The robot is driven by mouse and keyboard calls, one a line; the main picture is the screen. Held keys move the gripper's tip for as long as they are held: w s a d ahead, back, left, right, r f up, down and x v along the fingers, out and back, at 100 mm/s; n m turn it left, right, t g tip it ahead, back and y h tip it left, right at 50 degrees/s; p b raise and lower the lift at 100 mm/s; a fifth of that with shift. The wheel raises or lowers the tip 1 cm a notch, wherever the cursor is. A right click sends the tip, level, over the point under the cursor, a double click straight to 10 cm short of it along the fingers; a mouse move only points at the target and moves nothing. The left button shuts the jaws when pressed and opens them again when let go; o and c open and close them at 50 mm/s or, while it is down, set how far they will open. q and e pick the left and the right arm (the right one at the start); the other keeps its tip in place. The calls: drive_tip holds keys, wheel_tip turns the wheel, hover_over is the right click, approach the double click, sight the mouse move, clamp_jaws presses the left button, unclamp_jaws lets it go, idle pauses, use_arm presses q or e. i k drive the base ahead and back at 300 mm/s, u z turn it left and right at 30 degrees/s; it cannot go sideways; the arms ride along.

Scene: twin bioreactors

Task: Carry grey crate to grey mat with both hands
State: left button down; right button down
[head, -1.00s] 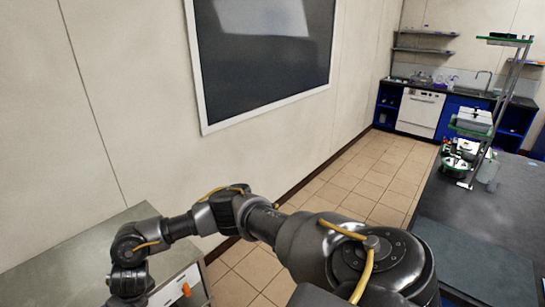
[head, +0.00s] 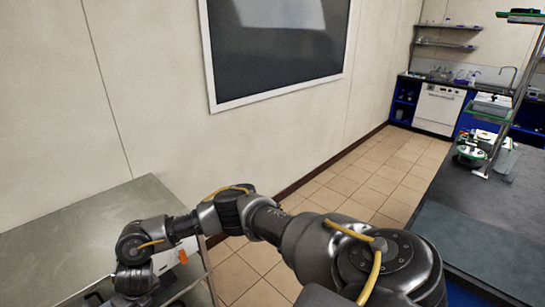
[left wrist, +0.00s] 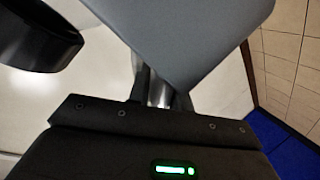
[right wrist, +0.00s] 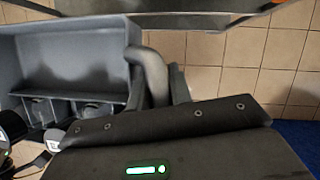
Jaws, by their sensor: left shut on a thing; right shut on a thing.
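The grey crate shows in the right wrist view (right wrist: 80,55) as an open box with a divided lower part holding items that I cannot make out. My right gripper (right wrist: 165,85) is shut on its side at the rim or handle. In the left wrist view a smooth grey face of the crate (left wrist: 190,35) fills the top, and my left gripper (left wrist: 160,95) is shut at its edge. In the head view neither the crate nor either gripper shows clearly. A flat dark grey rectangle, perhaps the grey mat (head: 480,250), lies on the dark bench at right.
A steel-topped table (head: 80,235) stands at left against the wall. A white item with an orange part (head: 182,257) shows by its edge, partly behind my arm. The dark bench (head: 460,180) at right carries lab equipment and a metal stand. Tiled floor (head: 345,185) lies open between them.

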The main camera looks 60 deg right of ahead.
sight(479, 244)
drive_tip(key=z, duration=1)
drive_tip(key=k, duration=0.85)
drive_tip(key=z, duration=1.7)
